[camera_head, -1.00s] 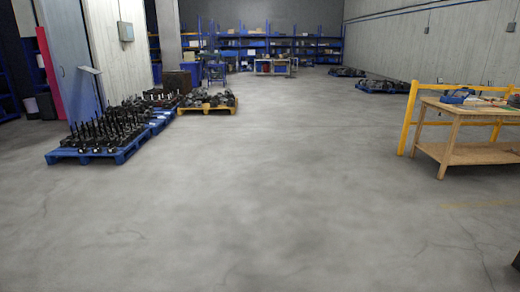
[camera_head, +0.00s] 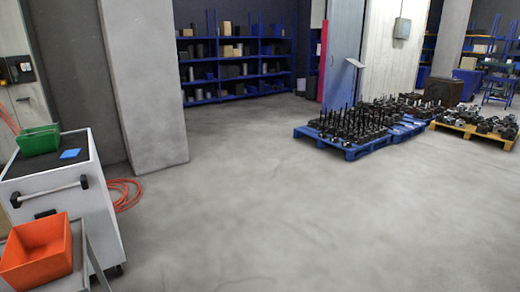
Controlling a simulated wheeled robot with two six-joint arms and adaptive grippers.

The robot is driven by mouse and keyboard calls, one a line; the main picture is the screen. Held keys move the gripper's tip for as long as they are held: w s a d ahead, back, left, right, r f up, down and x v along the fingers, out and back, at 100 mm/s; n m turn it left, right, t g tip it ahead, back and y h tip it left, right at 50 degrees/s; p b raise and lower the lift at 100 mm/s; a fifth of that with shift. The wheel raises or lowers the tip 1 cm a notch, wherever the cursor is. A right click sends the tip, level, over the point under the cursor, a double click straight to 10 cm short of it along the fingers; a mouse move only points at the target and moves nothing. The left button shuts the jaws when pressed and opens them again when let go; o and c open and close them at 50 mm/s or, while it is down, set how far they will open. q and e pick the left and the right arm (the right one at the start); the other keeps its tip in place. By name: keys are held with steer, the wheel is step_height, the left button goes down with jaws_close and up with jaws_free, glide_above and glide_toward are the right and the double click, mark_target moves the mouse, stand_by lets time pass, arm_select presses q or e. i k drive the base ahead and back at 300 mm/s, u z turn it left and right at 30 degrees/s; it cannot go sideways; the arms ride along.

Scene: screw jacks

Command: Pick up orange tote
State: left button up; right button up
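An orange tote (camera_head: 38,250) is at the lower left of the head view, open at the top. It sits on a grey metal surface (camera_head: 84,262) in front of a white cart, partly cut off by the left edge. Neither of my grippers shows in the view.
The white cart (camera_head: 75,208) carries a green bin (camera_head: 38,140) and a blue item (camera_head: 70,154). An orange hose (camera_head: 125,192) lies by a concrete pillar (camera_head: 145,85). Blue shelves (camera_head: 235,72) and a loaded blue pallet (camera_head: 345,150) stand farther back. The middle floor is clear.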

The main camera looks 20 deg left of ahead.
mark_target(37, 252)
steer(key=u, duration=0.8)
steer(key=i, duration=0.85)
steer(key=u, duration=0.8)
steer(key=i, duration=0.95)
steer(key=u, duration=0.2)
